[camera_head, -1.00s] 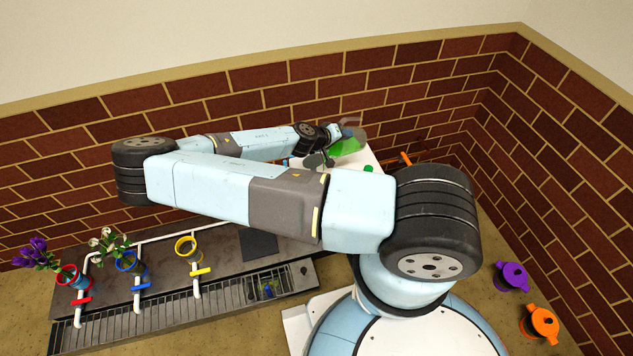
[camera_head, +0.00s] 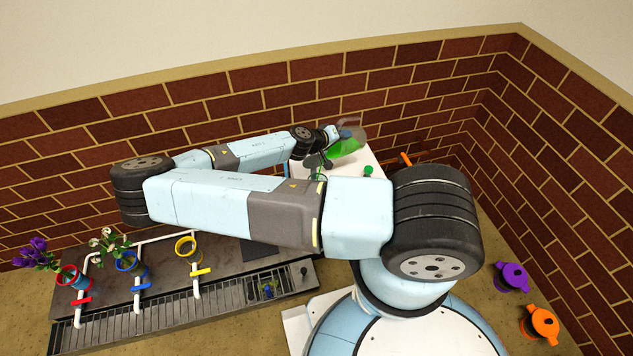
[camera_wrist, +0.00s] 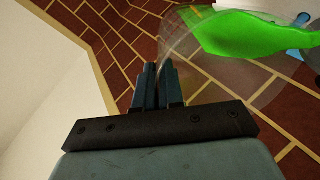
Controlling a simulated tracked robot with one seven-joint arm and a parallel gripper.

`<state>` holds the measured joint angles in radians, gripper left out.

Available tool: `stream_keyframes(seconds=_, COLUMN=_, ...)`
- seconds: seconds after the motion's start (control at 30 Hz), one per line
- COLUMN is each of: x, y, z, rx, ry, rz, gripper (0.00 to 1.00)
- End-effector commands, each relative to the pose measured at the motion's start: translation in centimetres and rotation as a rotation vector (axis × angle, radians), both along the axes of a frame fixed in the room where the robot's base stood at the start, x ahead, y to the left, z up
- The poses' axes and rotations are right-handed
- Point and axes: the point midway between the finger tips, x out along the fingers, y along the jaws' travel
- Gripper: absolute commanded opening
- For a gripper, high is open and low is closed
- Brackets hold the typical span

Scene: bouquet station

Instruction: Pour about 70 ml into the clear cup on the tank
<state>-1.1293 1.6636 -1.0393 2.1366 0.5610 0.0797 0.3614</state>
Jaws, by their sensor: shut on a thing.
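My gripper (camera_wrist: 157,85) is shut on a clear jug (camera_head: 354,131), seemingly at its handle, though the exact grip is hard to see. The jug holds bright green liquid (camera_head: 343,149) and is tilted, above the white top of the tank (camera_head: 359,163) in the head view. In the wrist view the green liquid (camera_wrist: 245,36) lies along the jug's upper side, beyond the fingers. I cannot clearly make out the clear cup; a faint outline near the tank's left side is too small to tell. No stream of liquid shows clearly.
A small green knob (camera_head: 368,171) sits at the tank's right part. The brick wall (camera_head: 260,100) is close behind. Purple (camera_head: 513,277) and orange (camera_head: 541,324) lidded pots stand at right. A bench with red, blue and yellow (camera_head: 187,248) rings and flowers is at left.

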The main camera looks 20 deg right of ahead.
Motion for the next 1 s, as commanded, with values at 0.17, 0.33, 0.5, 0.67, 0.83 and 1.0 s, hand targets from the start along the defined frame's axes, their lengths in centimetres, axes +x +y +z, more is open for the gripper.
stream_keyframes(seconds=0.17, x=0.18, y=-0.05, z=0.15, rx=-0.013, ry=-0.006, rz=0.001, gripper=0.0)
stream_keyframes(seconds=0.33, x=0.2, y=-0.17, z=0.25, rx=-0.022, ry=-0.01, rz=0.001, gripper=0.0)
stream_keyframes(seconds=0.5, x=0.11, y=-0.33, z=0.28, rx=-0.03, ry=-0.012, rz=0.0, gripper=0.0)
stream_keyframes(seconds=0.67, x=0.06, y=-0.29, z=0.29, rx=-0.035, ry=-0.014, rz=0.0, gripper=0.0)
stream_keyframes(seconds=0.83, x=-0.01, y=-0.35, z=0.3, rx=-0.038, ry=-0.015, rz=0.0, gripper=0.0)
stream_keyframes(seconds=1.0, x=-0.01, y=-0.49, z=0.31, rx=-0.042, ry=-0.015, rz=0.0, gripper=0.0)
